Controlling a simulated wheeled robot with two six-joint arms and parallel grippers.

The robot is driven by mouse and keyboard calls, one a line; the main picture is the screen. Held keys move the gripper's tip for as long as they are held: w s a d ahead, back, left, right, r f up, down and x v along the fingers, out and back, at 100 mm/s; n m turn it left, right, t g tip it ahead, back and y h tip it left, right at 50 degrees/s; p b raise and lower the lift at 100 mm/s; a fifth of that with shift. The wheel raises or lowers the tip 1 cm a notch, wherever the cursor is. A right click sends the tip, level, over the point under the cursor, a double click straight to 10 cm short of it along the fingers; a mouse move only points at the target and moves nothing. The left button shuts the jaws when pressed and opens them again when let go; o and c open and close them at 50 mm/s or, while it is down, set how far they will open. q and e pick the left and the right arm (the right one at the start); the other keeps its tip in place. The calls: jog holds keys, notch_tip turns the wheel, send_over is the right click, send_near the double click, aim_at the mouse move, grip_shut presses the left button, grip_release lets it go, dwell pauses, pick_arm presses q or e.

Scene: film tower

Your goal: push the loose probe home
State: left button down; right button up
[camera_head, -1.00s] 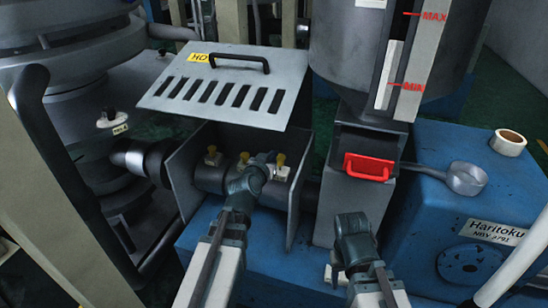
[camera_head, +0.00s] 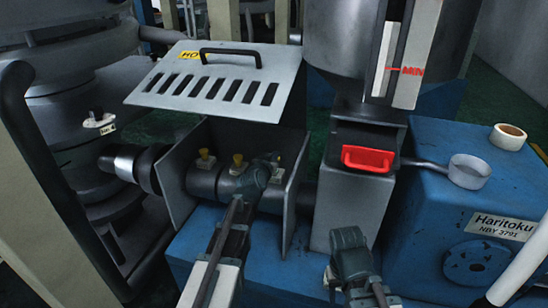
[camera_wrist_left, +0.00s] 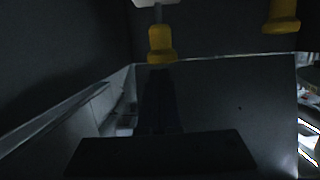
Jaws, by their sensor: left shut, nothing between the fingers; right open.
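Three yellow-capped probes stand in a row on the dark barrel (camera_head: 203,183) inside the open grey box: a left probe (camera_head: 206,159), a middle probe (camera_head: 238,164) and a right probe (camera_head: 275,160). I cannot tell from their heights which is loose. My left gripper (camera_head: 262,172) is shut and empty, over the barrel between the middle and right probes, partly covering the right one's base. In the left wrist view one yellow cap (camera_wrist_left: 161,45) with a thin stem is near top centre, another (camera_wrist_left: 282,16) at top right. My right gripper (camera_head: 349,240) is open and empty, front right of the box.
The slotted lid (camera_head: 215,85) with a black handle is raised behind the box. The box's side walls (camera_head: 296,190) flank the barrel closely.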

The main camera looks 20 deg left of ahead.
pick_arm(q)
notch_tip(320, 180, down, 3)
jog(key=b, duration=0.3)
jog(key=shift+f, duration=0.2)
jog(key=shift+r, duration=0.1)
jog(key=shift+r, duration=0.1)
jog(key=shift+r+p, duration=0.85)
jog(key=r+p+v, duration=0.2)
jog(key=p+v, duration=0.2)
jog(key=v, duration=0.6)
jog(key=shift+r, duration=0.1)
